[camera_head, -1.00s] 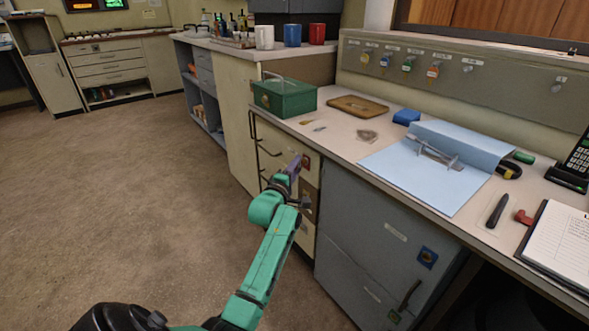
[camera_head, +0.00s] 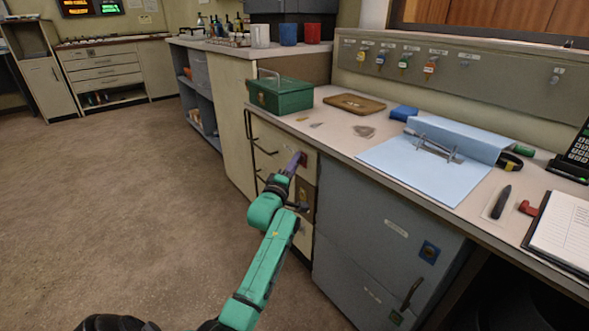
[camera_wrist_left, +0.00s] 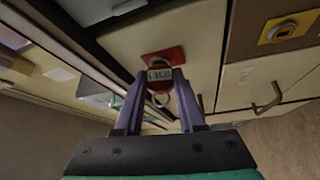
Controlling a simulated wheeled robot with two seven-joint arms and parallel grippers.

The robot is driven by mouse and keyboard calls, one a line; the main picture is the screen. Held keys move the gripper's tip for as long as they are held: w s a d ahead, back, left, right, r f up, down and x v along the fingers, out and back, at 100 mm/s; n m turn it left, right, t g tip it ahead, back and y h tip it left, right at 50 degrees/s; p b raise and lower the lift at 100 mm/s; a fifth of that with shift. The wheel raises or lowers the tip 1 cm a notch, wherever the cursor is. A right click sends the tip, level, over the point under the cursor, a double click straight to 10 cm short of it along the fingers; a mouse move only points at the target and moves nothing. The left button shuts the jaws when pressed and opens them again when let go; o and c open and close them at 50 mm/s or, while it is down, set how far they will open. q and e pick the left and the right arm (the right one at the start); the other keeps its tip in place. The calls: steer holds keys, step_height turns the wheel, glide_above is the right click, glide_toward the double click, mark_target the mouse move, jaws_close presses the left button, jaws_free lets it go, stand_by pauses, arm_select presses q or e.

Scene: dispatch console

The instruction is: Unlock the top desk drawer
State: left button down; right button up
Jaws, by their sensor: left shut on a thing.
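The top desk drawer (camera_head: 272,133) has a cream front with a dark wire handle, under the worktop's left part. A red lock plate (camera_wrist_left: 165,56) is on its front, and in the head view its red edge (camera_head: 304,158) shows beside my fingertips. My left gripper (camera_head: 298,160) is at this plate. In the left wrist view its two purple fingers (camera_wrist_left: 159,78) are shut on a small red key tag (camera_wrist_left: 160,75) with a pale label and a ring. It is right in front of the plate; I cannot tell whether a key is in the lock. My right gripper is not in view.
Lower drawers, one with a yellow lock plate (camera_wrist_left: 291,29), are beneath. A grey cabinet (camera_head: 370,235) stands right of them. Several tagged keys hang behind. The floor at left is clear.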

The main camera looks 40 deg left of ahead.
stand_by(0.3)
arm_select(q)
steer(key=m+t+b, duration=0.2)
steer(key=m+b, duration=0.1)
steer(key=b, duration=0.1)
steer(key=shift+m+h, duration=0.4)
stand_by(0.3)
